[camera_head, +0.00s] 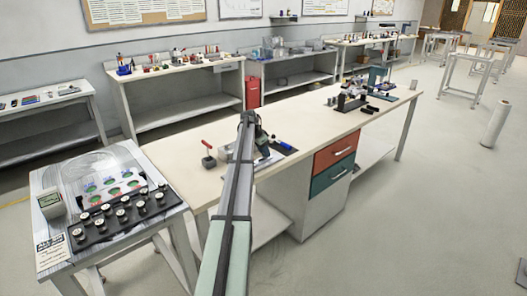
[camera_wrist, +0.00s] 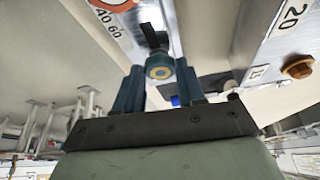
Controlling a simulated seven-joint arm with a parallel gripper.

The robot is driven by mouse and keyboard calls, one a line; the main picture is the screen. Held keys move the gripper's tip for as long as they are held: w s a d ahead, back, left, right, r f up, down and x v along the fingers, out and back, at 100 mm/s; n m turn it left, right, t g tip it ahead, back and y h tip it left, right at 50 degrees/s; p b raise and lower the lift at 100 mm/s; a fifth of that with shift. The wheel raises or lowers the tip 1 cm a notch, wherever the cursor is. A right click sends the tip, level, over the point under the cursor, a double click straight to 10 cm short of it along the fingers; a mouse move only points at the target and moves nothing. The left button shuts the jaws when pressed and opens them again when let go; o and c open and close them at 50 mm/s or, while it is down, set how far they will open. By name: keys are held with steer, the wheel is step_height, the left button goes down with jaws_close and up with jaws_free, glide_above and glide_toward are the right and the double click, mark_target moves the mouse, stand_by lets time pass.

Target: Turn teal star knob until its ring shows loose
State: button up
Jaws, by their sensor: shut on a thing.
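A round teal knob (camera_wrist: 160,68) shows end-on in the wrist view, with a pale yellow ring around a blue-grey centre. My gripper (camera_wrist: 159,76) has its dark blue fingers on either side of this knob and is shut on it. The fingers hide the knob's sides, so its star outline is not clear. I cannot read from the ring whether the knob is loose or tight. In the head view my arm reaches over the long bench (camera_head: 190,150), and the knob is hidden or too small to make out.
In the wrist view, a grey plate marked 20 (camera_wrist: 285,30) and an orange-brown knob (camera_wrist: 298,66) lie to the right. In the head view, a red-handled item (camera_head: 208,158) and a blue item (camera_head: 283,145) lie near my arm. A control panel (camera_head: 120,215) stands at left.

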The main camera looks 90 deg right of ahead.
steer(key=n, duration=0.1)
steer(key=n+t, duration=0.1)
steer(key=n, duration=0.1)
steer(key=n+h, duration=0.1)
steer(key=shift+s+a+n+t, duration=0.15)
steer(key=shift+a+n+t, duration=0.1)
steer(key=shift+n+t, duration=0.05)
steer(key=n, duration=0.1)
steer(key=n+t, duration=0.1)
steer(key=n, duration=0.1)
steer(key=shift+s+n+h, duration=0.2)
steer(key=shift+n+h, duration=0.1)
steer(key=n, duration=0.1)
steer(key=n+t, duration=0.1)
steer(key=n, duration=0.1)
steer(key=shift+s+f+n+t, duration=0.1)
steer(key=shift+s+n+t, duration=0.05)
steer(key=shift+n+t, duration=0.15)
steer(key=shift+s+n+t, duration=0.15)
steer(key=shift+n+t, duration=0.55)
steer(key=shift+n, duration=1.3)
steer(key=o, duration=1.1)
steer(key=shift+c, duration=0.2)
steer(key=v, duration=1.3)
steer(key=shift+s+d+r, duration=0.15)
steer(key=shift+s+r, duration=0.05)
steer(key=shift+r, duration=0.25)
